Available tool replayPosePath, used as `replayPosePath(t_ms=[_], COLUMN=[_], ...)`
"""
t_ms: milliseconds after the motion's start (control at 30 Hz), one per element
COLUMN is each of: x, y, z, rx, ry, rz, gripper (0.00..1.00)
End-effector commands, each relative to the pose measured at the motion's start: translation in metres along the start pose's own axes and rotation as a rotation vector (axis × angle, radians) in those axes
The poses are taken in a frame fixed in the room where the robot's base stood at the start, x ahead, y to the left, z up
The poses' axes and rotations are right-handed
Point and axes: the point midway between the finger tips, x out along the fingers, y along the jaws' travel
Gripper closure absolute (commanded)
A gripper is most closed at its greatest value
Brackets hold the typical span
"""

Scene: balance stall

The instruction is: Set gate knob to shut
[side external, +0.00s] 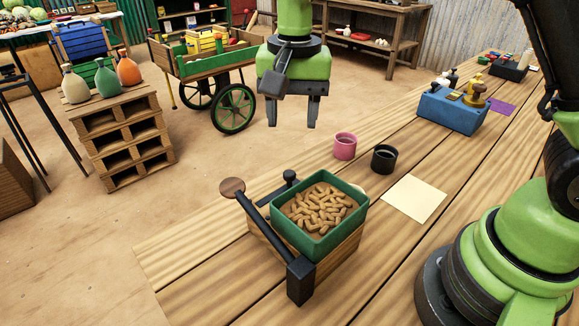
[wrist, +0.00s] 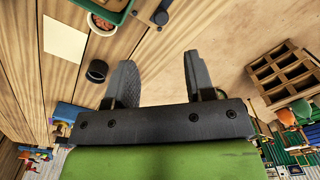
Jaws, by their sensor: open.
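A wooden dispenser box (side external: 339,252) on the bench carries a green bin (side external: 346,220) full of peanuts. A black knob (side external: 289,177) stands upright on a dark bar at the bin's back left side. It looks like the gate knob, though its setting is hard to tell. A long black lever (side external: 262,222) with a brown round end (side external: 232,188) runs along the box's left side. In the wrist view the black knob (wrist: 161,18) shows at the top, beside the green bin's edge (wrist: 117,14). My gripper (side external: 292,125) is open, empty, pointing down above and behind the knob, clear of it.
A pink cup (side external: 345,146) and a black cup (side external: 384,159) stand behind the box. A pale sheet (side external: 414,198) lies to the right. A blue box (side external: 450,111) with brass parts stands farther back. The bench left of the dispenser is clear.

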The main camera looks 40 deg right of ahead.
Motion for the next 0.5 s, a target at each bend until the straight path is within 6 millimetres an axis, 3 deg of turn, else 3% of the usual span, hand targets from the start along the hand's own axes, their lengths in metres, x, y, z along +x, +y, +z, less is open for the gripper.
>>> replayPosePath(t_ms=[267,500], x=[0.028,0.073], y=[-0.004,-0.002], z=[-0.001,0.000], rx=[0.014,0.013], ry=[-0.009,-0.010], rz=[0.027,0.027], gripper=[0.51,0.51])
